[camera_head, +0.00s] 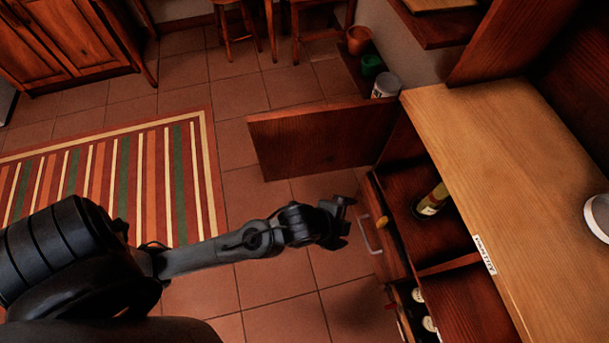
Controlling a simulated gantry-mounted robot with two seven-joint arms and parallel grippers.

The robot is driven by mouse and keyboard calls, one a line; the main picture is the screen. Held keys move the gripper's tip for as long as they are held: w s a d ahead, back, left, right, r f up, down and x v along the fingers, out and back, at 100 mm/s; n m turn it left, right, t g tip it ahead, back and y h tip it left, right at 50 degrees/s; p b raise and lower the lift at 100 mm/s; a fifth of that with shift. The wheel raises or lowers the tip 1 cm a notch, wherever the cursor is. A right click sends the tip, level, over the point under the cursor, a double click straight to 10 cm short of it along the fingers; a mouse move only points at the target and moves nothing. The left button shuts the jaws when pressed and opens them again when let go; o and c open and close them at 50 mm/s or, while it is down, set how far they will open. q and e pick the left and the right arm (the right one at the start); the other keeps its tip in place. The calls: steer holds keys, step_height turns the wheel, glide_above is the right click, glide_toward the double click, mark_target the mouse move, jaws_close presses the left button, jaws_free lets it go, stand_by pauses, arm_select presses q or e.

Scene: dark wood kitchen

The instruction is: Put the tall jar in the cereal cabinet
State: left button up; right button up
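My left gripper (346,222) is at the end of the dark arm from the left. Its fingers look spread, with nothing visible between them. It hangs above the tiled floor, just left of the cabinet's drawer handle (370,236). The cabinet under the wooden counter is open, and its door (312,139) is swung out to the left. A bottle or jar with a yellowish label (431,202) is inside it, partly under the counter edge. I cannot tell whether this is the tall jar. A white label (484,254) on the counter edge is not clearly readable. My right gripper is not in view.
The wooden counter (500,170) is mostly bare, with a white round object (598,215) at its right edge. A pale canister (385,86), a green pot (371,65) and an orange pot (358,40) stand beyond the door. A drawer below holds white-topped items (418,296).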

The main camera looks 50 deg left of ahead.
arm_select(q)
steer(key=s+a+f+n+g+y, duration=0.2)
steer(key=s+a+f+n+g, duration=0.1)
steer(key=s+a+n, duration=0.7)
steer(key=shift+s+n+g, duration=0.3)
steer(key=shift+s+n, duration=0.1)
steer(key=shift+s, duration=0.15)
